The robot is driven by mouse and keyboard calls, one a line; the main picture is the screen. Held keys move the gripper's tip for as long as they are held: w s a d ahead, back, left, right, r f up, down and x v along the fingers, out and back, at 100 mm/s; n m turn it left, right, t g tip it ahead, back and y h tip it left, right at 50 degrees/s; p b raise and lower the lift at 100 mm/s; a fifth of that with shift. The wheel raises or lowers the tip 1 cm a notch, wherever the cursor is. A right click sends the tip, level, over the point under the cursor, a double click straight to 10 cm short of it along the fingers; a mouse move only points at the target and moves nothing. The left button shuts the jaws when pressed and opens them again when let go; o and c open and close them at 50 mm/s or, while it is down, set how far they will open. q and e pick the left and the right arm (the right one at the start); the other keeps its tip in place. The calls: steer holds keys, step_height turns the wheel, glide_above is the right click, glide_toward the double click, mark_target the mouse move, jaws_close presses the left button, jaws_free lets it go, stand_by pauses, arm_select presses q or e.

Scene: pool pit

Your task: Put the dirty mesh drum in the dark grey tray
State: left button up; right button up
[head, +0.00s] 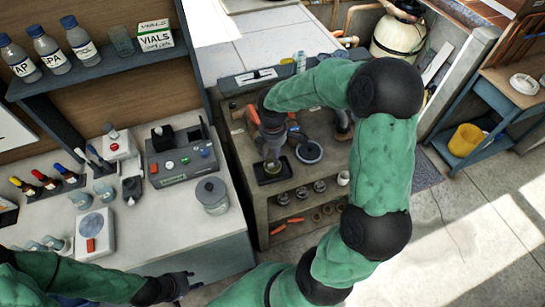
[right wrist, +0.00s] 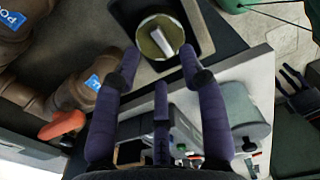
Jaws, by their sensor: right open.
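The mesh drum (head: 273,167), round with a dirty olive rim, stands in the dark grey tray (head: 287,178) on the low shelf unit. In the right wrist view the drum (right wrist: 154,46) shows end-on, a pale bar across its middle, inside the tray (right wrist: 204,35). My right gripper (head: 272,146) is above the drum. In the right wrist view its fingers (right wrist: 158,66) are spread, with the drum beyond their tips and no contact visible. My left gripper (head: 187,280) is low by the bench's front edge, its fingers apart and empty.
A dark round part (head: 308,152) lies right of the tray. Brown pipework (right wrist: 75,92) with an orange handle (right wrist: 62,125) is close beside my right gripper. A grey lidded pot (head: 212,196) stands on the left bench. Small parts sit on the shelves below.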

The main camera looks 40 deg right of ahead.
step_height(320, 180, up, 8)
steer(key=p, duration=0.1)
stand_by(1.6)
